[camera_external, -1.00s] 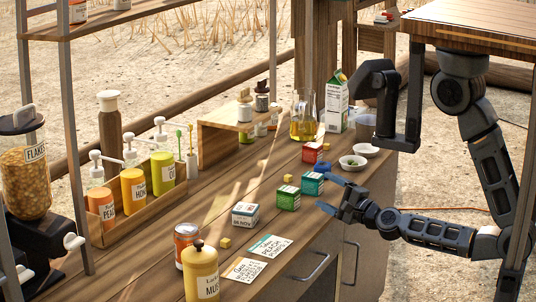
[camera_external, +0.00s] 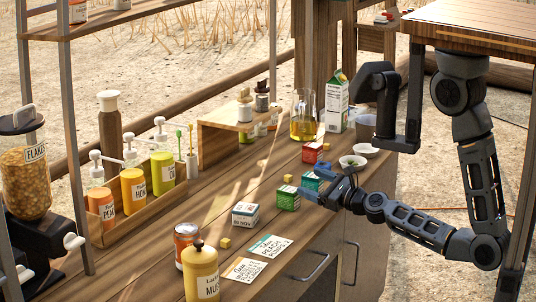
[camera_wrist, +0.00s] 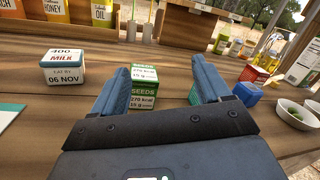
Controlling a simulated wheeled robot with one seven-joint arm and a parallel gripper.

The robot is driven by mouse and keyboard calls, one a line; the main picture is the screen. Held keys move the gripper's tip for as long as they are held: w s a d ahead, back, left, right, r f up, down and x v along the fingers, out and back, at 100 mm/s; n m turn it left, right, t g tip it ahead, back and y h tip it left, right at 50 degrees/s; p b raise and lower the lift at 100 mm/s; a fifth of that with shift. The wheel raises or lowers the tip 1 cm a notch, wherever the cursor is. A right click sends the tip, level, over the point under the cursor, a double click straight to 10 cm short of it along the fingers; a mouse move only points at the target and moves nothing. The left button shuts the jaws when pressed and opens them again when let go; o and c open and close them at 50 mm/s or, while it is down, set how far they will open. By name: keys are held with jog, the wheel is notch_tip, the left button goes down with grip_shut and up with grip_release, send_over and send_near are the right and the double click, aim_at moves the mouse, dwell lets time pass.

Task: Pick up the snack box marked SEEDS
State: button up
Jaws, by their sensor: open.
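The green and white snack box marked SEEDS (camera_wrist: 144,88) stands upright on the wooden counter in the wrist view, ahead of and between the two blue fingers of my gripper (camera_wrist: 168,85). My gripper is open, and neither finger is clearly touching the box. In the external view the green box (camera_external: 288,198) stands just left of my gripper (camera_external: 317,187), which is low over the counter. Its lettering is too small to read there. The wrist view shows the box's front and top labels.
A white and blue MILK box (camera_wrist: 65,75) stands left of the green box. A teal box (camera_external: 311,181) is partly hidden behind my gripper.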

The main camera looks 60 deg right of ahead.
aim_at(286, 188)
jog(key=f+m, duration=0.1)
jog(key=f+y+b, duration=0.1)
jog(key=shift+w+a+f+m+y, duration=0.2)
jog(key=shift+w+f+m+y, duration=0.1)
jog(key=shift+f+m, duration=0.1)
jog(key=shift+w+a+f+m+g+y+b, duration=0.2)
jog(key=shift+f+m+g+y+b, duration=0.1)
jog(key=shift+m+b, duration=0.2)
jog(key=shift+w+d+p, duration=0.15)
jog(key=shift+w+p, duration=0.8)
jog(key=shift+w, duration=2.9)
jog(key=shift+c, duration=0.2)
jog(key=c, duration=1.1)
jog(key=shift+o, duration=0.2)
jog(key=shift+r, duration=0.1)
